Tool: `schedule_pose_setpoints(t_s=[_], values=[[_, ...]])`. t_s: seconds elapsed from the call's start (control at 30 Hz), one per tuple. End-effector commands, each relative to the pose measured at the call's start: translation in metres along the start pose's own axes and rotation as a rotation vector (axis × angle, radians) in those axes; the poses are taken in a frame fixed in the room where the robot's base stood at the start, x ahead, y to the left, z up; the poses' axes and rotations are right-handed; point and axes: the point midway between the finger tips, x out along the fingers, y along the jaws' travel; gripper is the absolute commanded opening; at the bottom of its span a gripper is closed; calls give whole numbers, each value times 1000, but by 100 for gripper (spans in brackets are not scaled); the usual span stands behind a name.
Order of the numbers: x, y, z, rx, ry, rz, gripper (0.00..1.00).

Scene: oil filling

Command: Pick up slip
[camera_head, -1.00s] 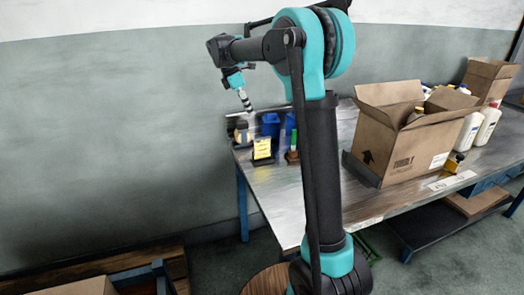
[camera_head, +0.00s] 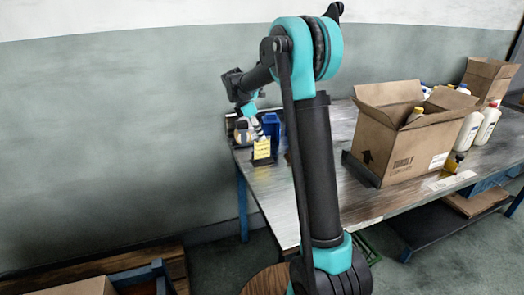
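The slip looks to be the yellow paper (camera_head: 261,149), upright in a small dark holder (camera_head: 262,162) near the left end of the table. My gripper (camera_head: 258,135) points down just above the top edge of the yellow paper. At this size I cannot tell whether its fingers touch the paper or whether they are open or shut.
The table's front middle is clear.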

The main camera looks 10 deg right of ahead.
Motion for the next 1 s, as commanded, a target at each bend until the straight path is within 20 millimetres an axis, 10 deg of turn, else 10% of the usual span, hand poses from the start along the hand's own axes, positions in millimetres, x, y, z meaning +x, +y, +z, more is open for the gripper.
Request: schedule_pose_setpoints(t_s=[0.6,0.8,1.0], values=[[46,-2,-5,1,0,0,27],[46,-2,-5,1,0,0,2],[45,-2,-5,1,0,0,0]])
